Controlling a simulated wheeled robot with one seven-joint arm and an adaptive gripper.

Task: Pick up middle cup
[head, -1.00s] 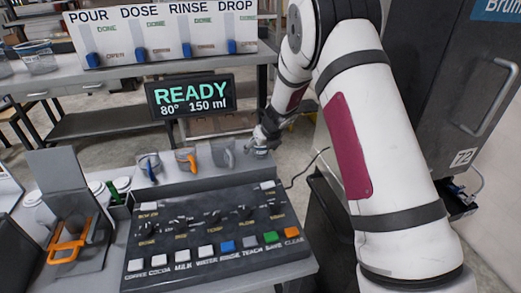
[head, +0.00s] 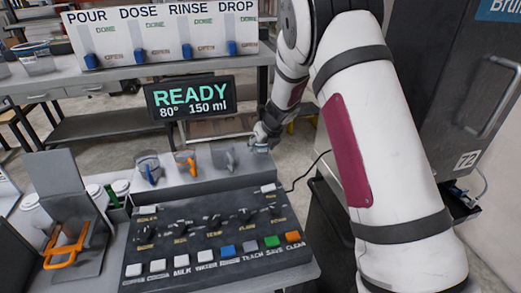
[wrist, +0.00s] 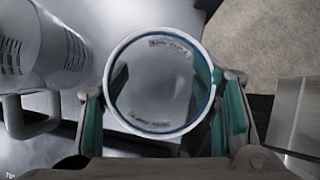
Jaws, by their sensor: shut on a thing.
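My gripper (head: 262,138) is at the right end of the raised grey shelf behind the control panel. In the wrist view its teal-padded fingers (wrist: 162,112) are shut on a clear round cup (wrist: 158,82) with a blue rim line, seen from above. In the head view I cannot make out this cup at my gripper. Three clear jugs stand in a row on the shelf, with a blue handle (head: 149,169), an orange handle (head: 187,163) and a grey handle (head: 224,158). A marked jug with a pale handle (wrist: 32,62) is left of the held cup.
The control panel (head: 215,240) with knobs and coloured buttons lies in front of the shelf. A READY screen (head: 190,98) stands behind the jugs.

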